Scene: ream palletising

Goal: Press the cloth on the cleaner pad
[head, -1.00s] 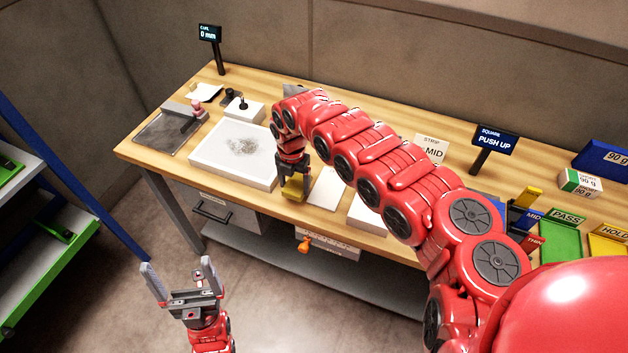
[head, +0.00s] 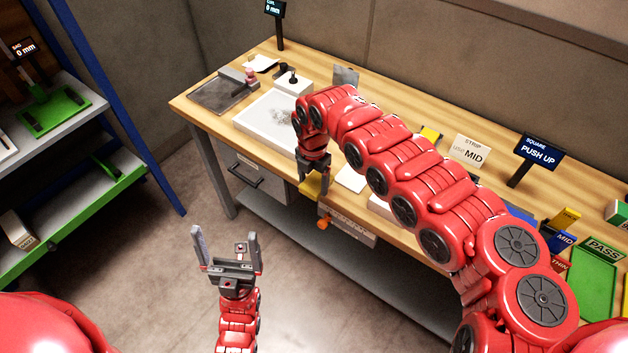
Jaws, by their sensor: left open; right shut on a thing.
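My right gripper (head: 314,186) points down at the front edge of the bench, shut on a yellow cloth (head: 312,190). The gripper hides part of the cloth, and I cannot tell whether it touches the bench. A white panel with a grey smudge (head: 262,122) lies just left of my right gripper, partly behind the arm. A small white sheet (head: 350,179) lies just right of the gripper. I cannot tell which surface is the cleaner pad. My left gripper (head: 227,243) is open and empty, pointing up over the floor in front of the bench.
A dark plate (head: 218,95) lies at the bench's left end, near a white block with a black knob (head: 290,82). An orange item (head: 324,223) shows below the bench edge. A shelf rack with green trays (head: 55,112) stands at left. The floor between is clear.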

